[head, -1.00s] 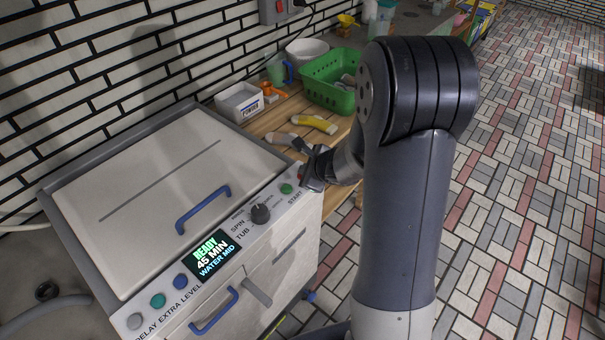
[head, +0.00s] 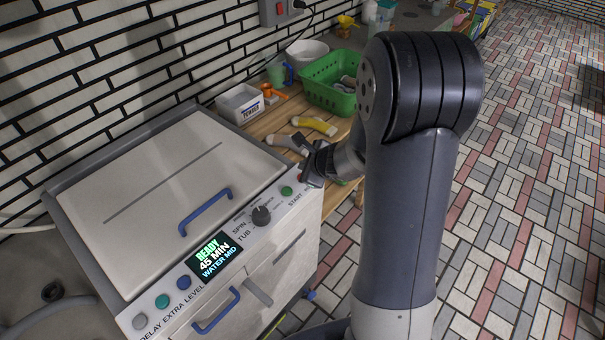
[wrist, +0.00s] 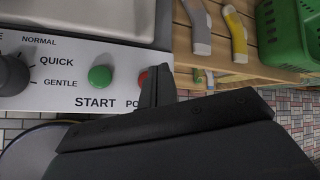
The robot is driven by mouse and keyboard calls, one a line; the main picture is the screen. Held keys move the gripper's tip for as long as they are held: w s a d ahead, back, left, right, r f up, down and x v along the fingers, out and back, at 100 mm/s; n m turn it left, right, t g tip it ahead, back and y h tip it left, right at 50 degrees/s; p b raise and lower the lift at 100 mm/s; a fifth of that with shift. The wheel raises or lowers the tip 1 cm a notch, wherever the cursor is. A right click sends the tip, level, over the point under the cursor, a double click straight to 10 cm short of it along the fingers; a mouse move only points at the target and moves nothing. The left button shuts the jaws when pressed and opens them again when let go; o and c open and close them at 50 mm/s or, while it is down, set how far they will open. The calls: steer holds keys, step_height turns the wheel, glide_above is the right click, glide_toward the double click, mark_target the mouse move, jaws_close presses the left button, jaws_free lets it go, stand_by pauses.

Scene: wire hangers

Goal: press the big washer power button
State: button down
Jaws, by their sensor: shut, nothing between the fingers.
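The washer (head: 150,170) is a pale box with a front panel at the left. Its lit display (head: 214,257) reads READY, 45 MIN, WATER MID. The red power button (wrist: 143,78) shows in the wrist view beside the green START button (wrist: 100,76). Its right part and most of its label, starting "PO", are hidden behind my fingers. My gripper (wrist: 160,76) is shut and empty, with its tips right at the red button. In the head view my gripper (head: 308,172) is at the panel's right end. I cannot tell whether the tips touch the button.
A dial (head: 261,215) and a blue lid handle (head: 205,211) are left of the gripper. Tiled floor lies open at the right.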

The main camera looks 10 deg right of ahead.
step_height(320, 180, up, 4)
steer(key=p, duration=0.2)
steer(key=shift+p, duration=0.4)
steer(key=shift+f, duration=0.1)
steer(key=shift+f+b, duration=0.8)
steer(key=shift+r+p, duration=0.3)
steer(key=shift+p, duration=0.75)
step_height(320, 180, up, 5)
steer(key=p, duration=0.4)
steer(key=shift+f, duration=0.2)
